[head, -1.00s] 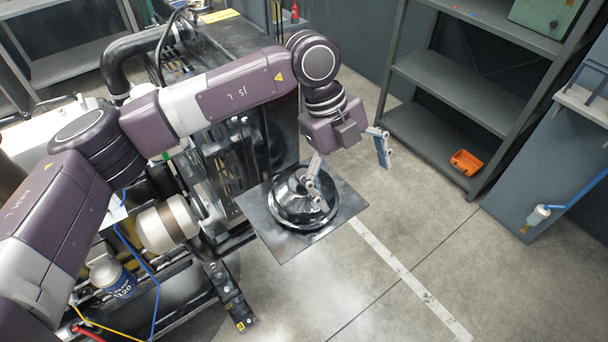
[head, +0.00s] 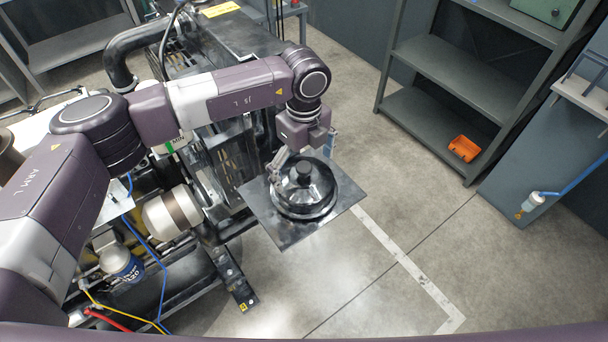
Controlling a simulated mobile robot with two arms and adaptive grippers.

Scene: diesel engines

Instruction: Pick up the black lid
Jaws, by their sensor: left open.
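The black lid (head: 309,195) is a glossy round dome with a knob on top. It sits on a flat dark square plate (head: 345,203) beside the engine. My left gripper (head: 303,163) is open at the far side of the lid, with one finger to the left of the knob and the other to the right behind it. The fingers look close to the dome, but I cannot tell whether they touch it. The gripper holds nothing. My right gripper is out of view.
The diesel engine (head: 215,165) stands left of the plate, with hoses and a blue-labelled filter (head: 128,268). Grey shelving (head: 455,75) with an orange bin (head: 464,148) stands at the upper right. The floor right of the plate is open.

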